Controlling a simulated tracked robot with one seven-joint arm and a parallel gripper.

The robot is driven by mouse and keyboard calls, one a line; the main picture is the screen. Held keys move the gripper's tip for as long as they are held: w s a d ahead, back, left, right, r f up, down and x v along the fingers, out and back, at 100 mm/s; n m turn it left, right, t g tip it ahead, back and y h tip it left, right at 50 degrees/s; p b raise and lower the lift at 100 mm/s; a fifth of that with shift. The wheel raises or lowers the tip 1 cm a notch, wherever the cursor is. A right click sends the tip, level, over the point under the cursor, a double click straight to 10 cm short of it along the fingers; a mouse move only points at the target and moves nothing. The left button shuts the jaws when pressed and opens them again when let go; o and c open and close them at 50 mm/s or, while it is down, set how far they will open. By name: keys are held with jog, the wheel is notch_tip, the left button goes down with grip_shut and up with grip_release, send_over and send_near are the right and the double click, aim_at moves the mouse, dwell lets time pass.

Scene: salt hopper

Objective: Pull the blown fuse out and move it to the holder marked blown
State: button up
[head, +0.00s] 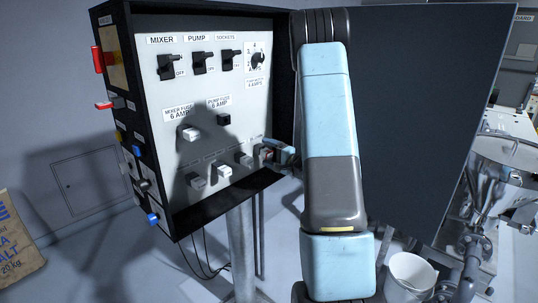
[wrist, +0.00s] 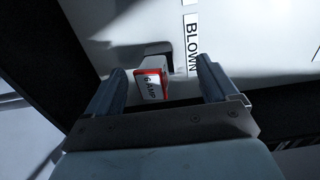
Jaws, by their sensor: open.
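A pale fuse with a red-edged "6 AMP" label (wrist: 151,86) sits at a dark holder (wrist: 156,49) beside the label BLOWN (wrist: 193,45). My gripper (wrist: 162,70) is open, with one finger on each side of this fuse and gaps showing on both sides. How deep the fuse sits is hidden. In the head view, my gripper (head: 280,152) is at the panel's lower right, by a reddish fuse face (head: 266,153). The pump fuse holder (head: 224,120) looks dark, with no white fuse in it. A white fuse (head: 188,132) sits under the mixer fuse label.
White fuses (head: 196,181) (head: 223,171) and a greyer one (head: 244,159) line the panel's lower row. Switches (head: 203,62) and a dial (head: 257,59) are above. The black box rim (head: 225,205) runs below. A white bucket (head: 410,275) stands at lower right.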

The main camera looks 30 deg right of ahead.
aim_at(270, 156)
jog(key=shift+s, duration=0.1)
jog(key=shift+v, duration=2.9)
jog(key=shift+s+d, duration=0.1)
jog(key=v, duration=1.3)
jog(key=shift+s, duration=0.2)
jog(key=shift+d, duration=0.15)
jog(key=shift+w, duration=0.25)
jog(key=c, duration=0.3)
jog(key=shift+n, duration=0.8)
jog(key=x, duration=0.5)
jog(key=f+x, duration=0.1)
jog(key=x, duration=0.2)
jog(key=shift+f, duration=0.1)
jog(key=c, duration=0.9)
jog(key=shift+x, duration=0.8)
grip_shut()
jog(key=shift+x, duration=3)
